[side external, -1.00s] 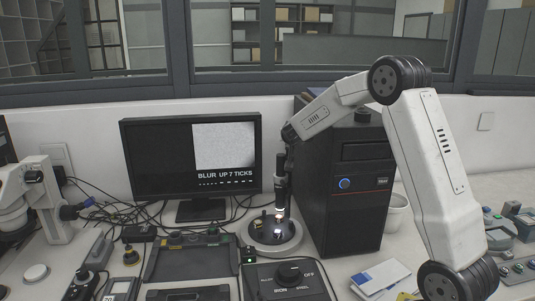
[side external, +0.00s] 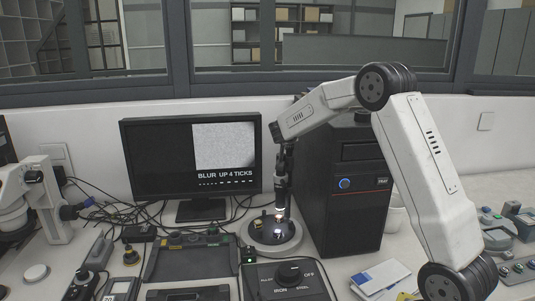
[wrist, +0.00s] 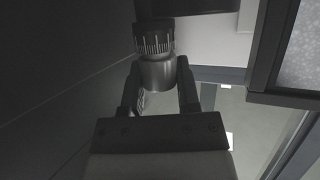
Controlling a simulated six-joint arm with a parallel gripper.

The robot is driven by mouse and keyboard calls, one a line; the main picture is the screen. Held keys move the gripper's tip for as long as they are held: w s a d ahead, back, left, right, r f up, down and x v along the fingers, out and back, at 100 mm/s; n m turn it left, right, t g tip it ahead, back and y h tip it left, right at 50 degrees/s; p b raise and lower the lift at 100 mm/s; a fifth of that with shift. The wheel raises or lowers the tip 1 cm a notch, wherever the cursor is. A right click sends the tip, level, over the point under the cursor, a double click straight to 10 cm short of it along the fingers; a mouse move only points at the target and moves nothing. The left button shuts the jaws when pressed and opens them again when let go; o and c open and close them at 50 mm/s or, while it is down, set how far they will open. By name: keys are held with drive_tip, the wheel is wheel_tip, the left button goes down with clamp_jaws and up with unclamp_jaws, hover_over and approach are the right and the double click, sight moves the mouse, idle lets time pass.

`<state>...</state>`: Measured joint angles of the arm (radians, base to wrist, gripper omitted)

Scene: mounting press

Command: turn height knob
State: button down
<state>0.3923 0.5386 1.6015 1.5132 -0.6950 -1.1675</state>
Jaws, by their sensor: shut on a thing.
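The height knob (wrist: 158,73) is a smooth grey cylinder below a ring with white tick marks, seen in the wrist view. My gripper (wrist: 160,84) has its two fingers on either side of it, shut on it. In the side view my gripper (side external: 284,160) is at the upright dark column of the small microscope, where the knob itself is too small to make out. The microscope's round base (side external: 274,238) has a lit spot on it. The monitor (side external: 192,158) shows a grey noisy picture and the words "BLUR UP 4 TICKS".
A black computer tower (side external: 345,200) stands close to the right of the microscope. A control box with a knob (side external: 290,278) and a black tray (side external: 190,260) lie in front. Cables (side external: 105,205) run across the bench at left.

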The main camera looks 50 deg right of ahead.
drive_tip(key=shift+m+g+h, duration=0.7)
drive_tip(key=shift+m+g, duration=1.4)
drive_tip(key=shift+g, duration=0.4)
drive_tip(key=shift+c, duration=1.6)
unclamp_jaws()
drive_tip(key=shift+a, duration=0.1)
drive_tip(key=v, duration=0.7)
drive_tip(key=shift+a, duration=0.3)
drive_tip(key=shift+r, duration=0.15)
